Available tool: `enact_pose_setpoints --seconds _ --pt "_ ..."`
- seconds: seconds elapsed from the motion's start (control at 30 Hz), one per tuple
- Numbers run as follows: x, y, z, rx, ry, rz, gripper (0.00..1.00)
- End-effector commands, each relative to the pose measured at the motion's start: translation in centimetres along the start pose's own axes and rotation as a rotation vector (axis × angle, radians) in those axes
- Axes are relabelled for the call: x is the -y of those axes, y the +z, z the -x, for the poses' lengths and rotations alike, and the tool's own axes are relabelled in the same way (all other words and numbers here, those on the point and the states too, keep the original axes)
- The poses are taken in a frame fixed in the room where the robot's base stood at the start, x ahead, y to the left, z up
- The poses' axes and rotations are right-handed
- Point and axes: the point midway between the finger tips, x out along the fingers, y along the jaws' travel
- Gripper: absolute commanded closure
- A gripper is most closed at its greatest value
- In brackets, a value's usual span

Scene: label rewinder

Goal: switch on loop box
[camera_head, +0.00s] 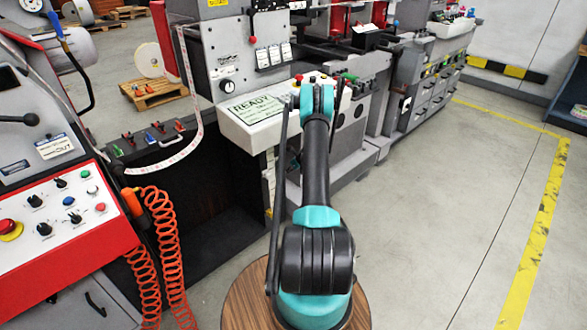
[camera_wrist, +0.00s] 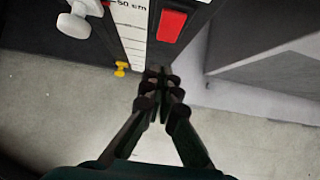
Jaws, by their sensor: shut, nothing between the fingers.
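In the wrist view a dark panel (camera_wrist: 190,22) carries a red rocker switch (camera_wrist: 172,26) beside a white scale strip (camera_wrist: 130,32) marked 50 cm. I take this panel for the loop box; whether the switch is on or off I cannot tell. My gripper (camera_wrist: 157,78) is shut and empty, its tips a little below the switch in the picture, with no contact visible. In the head view a dark open box (camera_head: 215,215) stands below the looping label web (camera_head: 190,148). My gripper is hidden there behind my arm.
A white knob (camera_wrist: 75,22) and a small yellow knob (camera_wrist: 121,69) sit left of the scale. In the head view a red and white control panel (camera_head: 62,215) and orange coiled cables (camera_head: 165,245) are at left. Grey floor (camera_head: 440,230) is clear at right.

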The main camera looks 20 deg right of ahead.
Motion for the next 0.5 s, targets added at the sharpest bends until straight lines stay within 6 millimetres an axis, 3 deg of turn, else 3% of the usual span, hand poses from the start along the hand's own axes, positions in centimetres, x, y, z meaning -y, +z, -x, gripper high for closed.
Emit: enact_pose_setpoints --seconds 0.2,0.5 --pt "-0.1 1.8 -2.5 -0.001 0.001 0.002 1.00" --pt "0.0 2.8 -3.5 -0.001 0.000 -0.001 1.00"
